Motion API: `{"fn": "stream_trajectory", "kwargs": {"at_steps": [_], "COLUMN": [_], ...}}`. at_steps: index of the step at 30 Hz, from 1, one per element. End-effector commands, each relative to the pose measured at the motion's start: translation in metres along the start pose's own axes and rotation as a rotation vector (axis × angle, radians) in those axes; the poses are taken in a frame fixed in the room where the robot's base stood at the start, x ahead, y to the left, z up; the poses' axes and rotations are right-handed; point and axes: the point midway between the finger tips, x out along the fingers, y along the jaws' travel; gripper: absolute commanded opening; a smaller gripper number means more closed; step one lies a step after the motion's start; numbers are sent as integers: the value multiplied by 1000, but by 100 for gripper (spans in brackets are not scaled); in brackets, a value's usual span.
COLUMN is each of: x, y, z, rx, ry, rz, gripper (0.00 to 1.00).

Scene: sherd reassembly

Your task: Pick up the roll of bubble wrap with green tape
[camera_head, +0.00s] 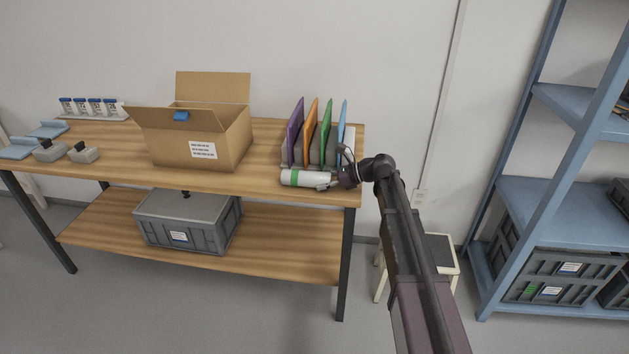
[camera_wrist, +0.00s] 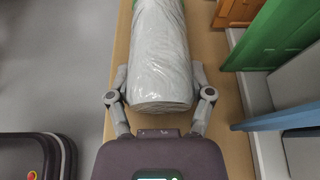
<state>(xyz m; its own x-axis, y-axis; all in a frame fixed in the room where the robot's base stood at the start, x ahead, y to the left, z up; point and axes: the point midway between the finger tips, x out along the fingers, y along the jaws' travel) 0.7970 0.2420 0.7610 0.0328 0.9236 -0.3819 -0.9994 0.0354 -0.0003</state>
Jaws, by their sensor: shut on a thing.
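The roll of bubble wrap (camera_head: 308,179) is pale and lies along the front right edge of the wooden table top, with a green tape band (camera_head: 294,177) towards its left part. My gripper (camera_head: 332,183) is at the roll's right end. In the wrist view the roll (camera_wrist: 158,50) runs up from between the two fingers of my gripper (camera_wrist: 159,78), which is shut on its near end. A trace of green shows at the top edge there. The fingertips are partly hidden beside the roll.
A rack with purple, orange, green and blue upright panels (camera_head: 326,132) stands close behind the roll. An open cardboard box (camera_head: 233,138) is to the left. Grey blocks (camera_head: 83,154) lie at the far left. A blue shelf unit (camera_head: 548,190) stands at right.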

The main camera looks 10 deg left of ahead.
Motion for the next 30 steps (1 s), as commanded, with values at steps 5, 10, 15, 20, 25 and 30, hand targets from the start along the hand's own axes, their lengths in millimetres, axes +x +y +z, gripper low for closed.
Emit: {"fn": "stream_trajectory", "kwargs": {"at_steps": [5,10,15,20,25,30], "x": [-1,-4,-9,-14,9,40], "y": [0,0,0,0,10,22], "z": [3,11,22,34,45,62], "rx": [0,0,0,0,-1,-2], "ry": [2,1,1,1,1,1], "rz": [1,1,1,1,3,4], "gripper": [27,27,27,27,27,27]}}
